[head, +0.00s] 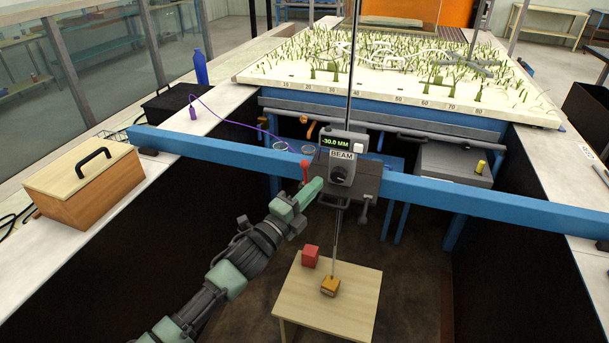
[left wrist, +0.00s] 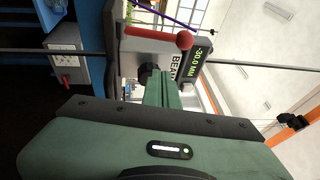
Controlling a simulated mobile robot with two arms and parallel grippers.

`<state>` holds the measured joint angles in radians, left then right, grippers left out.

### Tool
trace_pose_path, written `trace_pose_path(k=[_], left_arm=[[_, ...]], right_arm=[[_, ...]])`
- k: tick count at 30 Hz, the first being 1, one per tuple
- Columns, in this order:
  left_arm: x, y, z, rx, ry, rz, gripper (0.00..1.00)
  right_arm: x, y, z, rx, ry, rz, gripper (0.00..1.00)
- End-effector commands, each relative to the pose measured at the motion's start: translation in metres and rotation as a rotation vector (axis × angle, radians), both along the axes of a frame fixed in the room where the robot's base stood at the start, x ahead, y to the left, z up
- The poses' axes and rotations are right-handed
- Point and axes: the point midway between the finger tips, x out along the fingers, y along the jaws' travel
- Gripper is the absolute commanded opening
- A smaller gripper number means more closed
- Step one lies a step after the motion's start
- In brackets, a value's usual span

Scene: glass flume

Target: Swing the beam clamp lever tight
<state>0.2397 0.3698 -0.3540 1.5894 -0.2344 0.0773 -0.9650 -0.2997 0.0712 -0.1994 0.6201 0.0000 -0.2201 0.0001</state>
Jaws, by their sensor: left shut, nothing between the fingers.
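The blue beam (head: 230,153) spans the flume. The grey beam clamp housing (head: 349,140) sits on it, with a "BEAM" label and a green readout of -30.0 MM. The clamp lever (head: 304,166) has a red knob and stands just left of the housing. In the left wrist view the lever's red knob (left wrist: 184,40) ends a red rod that points left. My left gripper (head: 317,186) is shut and empty, just below and right of the knob. Its closed fingers also show in the left wrist view (left wrist: 158,88), near the knob; I cannot tell whether they touch. My right gripper is out of view.
A vertical rod (head: 335,237) hangs from the clamp to an orange block (head: 330,286) over a small wooden table (head: 335,310). A red cube (head: 310,256) lies there. A wooden box (head: 90,180) and blue bottle (head: 201,67) stand left. A planted bed (head: 390,68) lies behind.

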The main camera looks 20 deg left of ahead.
Motion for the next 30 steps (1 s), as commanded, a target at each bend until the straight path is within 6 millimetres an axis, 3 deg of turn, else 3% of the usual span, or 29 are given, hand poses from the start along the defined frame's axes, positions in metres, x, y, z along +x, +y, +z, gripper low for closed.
trace_pose_path(k=[3,9,19,24,30], left_arm=[[0.010,0.017,0.004,0.005,0.002,0.004,0.00],[0.016,0.026,0.003,0.003,0.002,0.003,0.00],[0.017,0.027,0.002,0.002,0.001,0.002,0.00],[0.030,0.027,0.011,0.003,-0.005,0.003,0.00],[0.033,0.027,0.017,0.001,-0.004,0.003,0.00]], right_arm=[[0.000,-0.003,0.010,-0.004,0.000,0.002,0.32],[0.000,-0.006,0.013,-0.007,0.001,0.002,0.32],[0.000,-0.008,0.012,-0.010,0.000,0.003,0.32],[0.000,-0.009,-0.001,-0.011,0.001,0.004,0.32],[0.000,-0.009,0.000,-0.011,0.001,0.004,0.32]])
